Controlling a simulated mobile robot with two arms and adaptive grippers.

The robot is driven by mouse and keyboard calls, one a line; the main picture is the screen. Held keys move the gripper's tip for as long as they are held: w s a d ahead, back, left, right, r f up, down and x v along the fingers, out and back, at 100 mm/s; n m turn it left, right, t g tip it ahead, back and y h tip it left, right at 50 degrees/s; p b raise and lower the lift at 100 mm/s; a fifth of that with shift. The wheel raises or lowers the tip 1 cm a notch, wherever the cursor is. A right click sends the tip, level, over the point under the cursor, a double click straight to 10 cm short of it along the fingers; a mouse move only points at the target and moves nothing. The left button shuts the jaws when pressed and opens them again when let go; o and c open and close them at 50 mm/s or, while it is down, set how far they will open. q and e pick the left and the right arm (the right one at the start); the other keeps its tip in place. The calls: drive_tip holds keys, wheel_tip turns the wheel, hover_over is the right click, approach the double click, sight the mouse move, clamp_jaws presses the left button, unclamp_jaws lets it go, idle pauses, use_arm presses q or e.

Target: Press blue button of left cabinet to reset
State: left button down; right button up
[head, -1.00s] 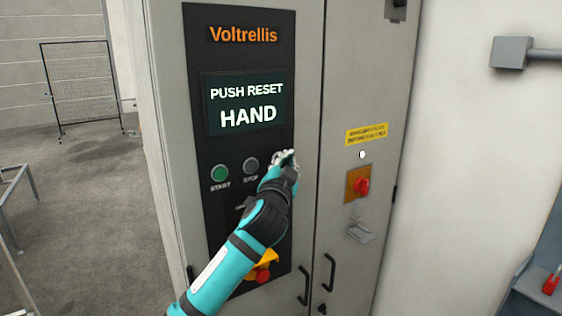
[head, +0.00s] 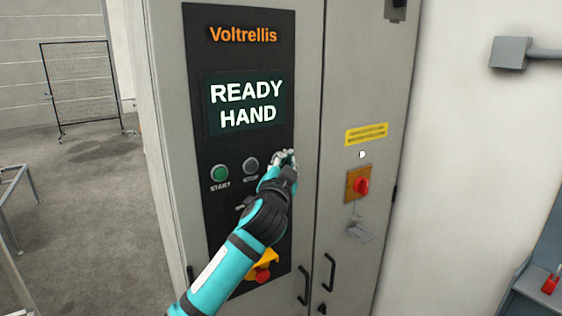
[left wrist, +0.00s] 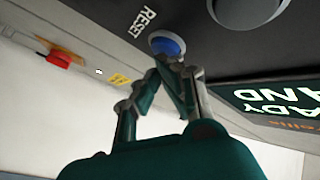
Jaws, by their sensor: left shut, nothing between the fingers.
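The cabinet's dark control panel (head: 240,60) carries a screen (head: 246,103) that reads "READY HAND". A green START button (head: 219,173) and a grey STOP button (head: 251,165) sit below the screen. My left gripper (head: 285,157) is shut and empty at the panel, right of STOP, and hides the blue button in the head view. In the left wrist view the blue button (left wrist: 167,43), labelled RESET, shows just beyond the shut fingertips (left wrist: 168,62). I cannot tell whether they touch it. My right gripper is not in view.
A yellow-mounted red button (head: 263,273) sits low on the panel, beside my left arm. The right cabinet door has a red rotary switch (head: 361,186) and a black handle (head: 329,272). Open floor (head: 90,215) lies left of the cabinet.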

use_arm(q)
drive_tip(key=shift+s+d, duration=0.3)
drive_tip(key=shift+s, duration=0.2)
drive_tip(key=s+d, duration=0.1)
drive_tip(key=s, duration=0.1)
drive_tip(key=s+d, duration=0.2)
idle(0.4)
drive_tip(key=shift+f, duration=0.1)
idle(0.4)
